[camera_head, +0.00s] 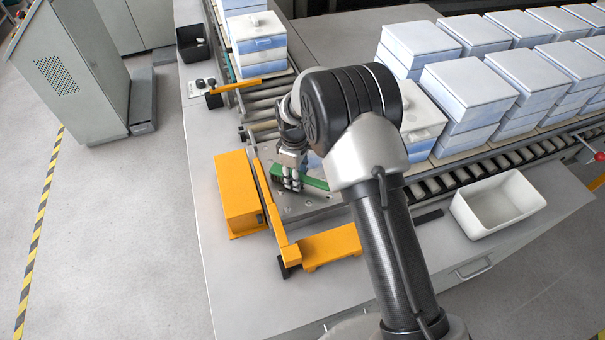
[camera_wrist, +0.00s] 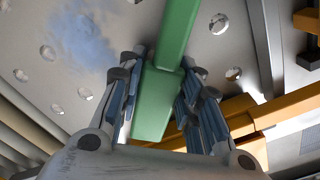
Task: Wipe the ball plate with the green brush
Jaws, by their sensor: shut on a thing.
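My gripper (camera_head: 291,184) is over the ball plate in the head view, pointing down. It is shut on the green brush (camera_head: 315,183), whose ends stick out on both sides of the fingers. In the wrist view the green brush (camera_wrist: 155,100) runs between the two fingers of my gripper (camera_wrist: 158,78). The grey ball plate (camera_head: 325,207) lies under the gripper; my arm hides part of it. In the wrist view the ball plate (camera_wrist: 130,25) shows several round balls and a bluish smudge (camera_wrist: 82,40) left of the brush. Whether the brush touches the plate I cannot tell.
An orange box (camera_head: 236,190) and an orange bracket (camera_head: 330,246) border the plate. Stacks of white-and-blue boxes (camera_head: 520,75) stand on the roller conveyor behind. A white tray (camera_head: 497,205) sits at right, a black bin (camera_head: 192,43) at back left. The front table is mostly clear.

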